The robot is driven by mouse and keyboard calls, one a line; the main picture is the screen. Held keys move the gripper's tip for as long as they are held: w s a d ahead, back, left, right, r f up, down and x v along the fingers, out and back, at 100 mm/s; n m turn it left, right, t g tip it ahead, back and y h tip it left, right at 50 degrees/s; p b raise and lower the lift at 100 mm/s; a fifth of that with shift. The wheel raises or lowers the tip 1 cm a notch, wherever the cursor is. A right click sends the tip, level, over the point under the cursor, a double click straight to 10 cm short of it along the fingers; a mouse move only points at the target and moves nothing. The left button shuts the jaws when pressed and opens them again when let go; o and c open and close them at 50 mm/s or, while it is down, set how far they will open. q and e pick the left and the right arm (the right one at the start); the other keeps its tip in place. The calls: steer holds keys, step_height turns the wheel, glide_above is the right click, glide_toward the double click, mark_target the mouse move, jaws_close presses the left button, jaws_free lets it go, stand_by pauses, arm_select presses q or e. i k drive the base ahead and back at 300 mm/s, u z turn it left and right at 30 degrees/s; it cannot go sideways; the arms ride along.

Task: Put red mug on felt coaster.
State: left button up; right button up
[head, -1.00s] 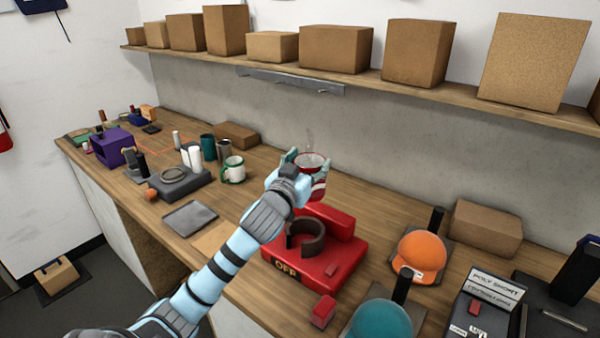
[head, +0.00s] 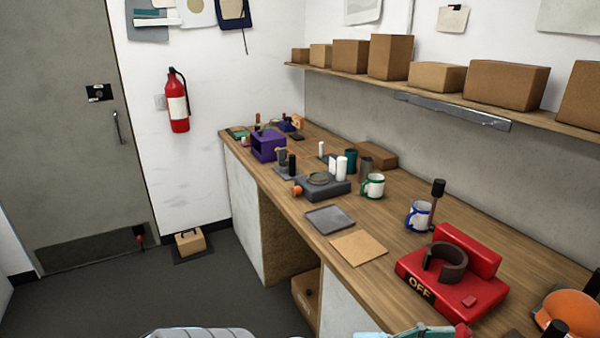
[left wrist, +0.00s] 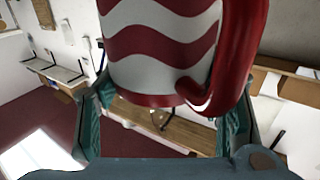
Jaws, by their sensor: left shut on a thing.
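The red mug (left wrist: 165,50) has white wavy bands and a red handle. It fills the top of the left wrist view, between the fingers of my left gripper (left wrist: 165,108), which is shut on it. Two flat squares lie on the bench: a dark grey one (head: 330,219) and a tan one (head: 358,248) near the front edge. I cannot tell which is the felt coaster. Both are bare.
A red mug press (head: 455,278) marked OFF stands right of the tan square. A blue-rimmed mug (head: 420,215) and a green-handled mug (head: 373,186) stand behind the squares. A grey device (head: 322,188) is to the left. Boxes line the shelf (head: 400,89).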

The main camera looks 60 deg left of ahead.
mark_target(240, 134)
steer(key=z, duration=0.05)
steer(key=k, duration=0.1)
steer(key=u, duration=3.05)
steer(key=i, duration=5)
steer(key=z, duration=2.95)
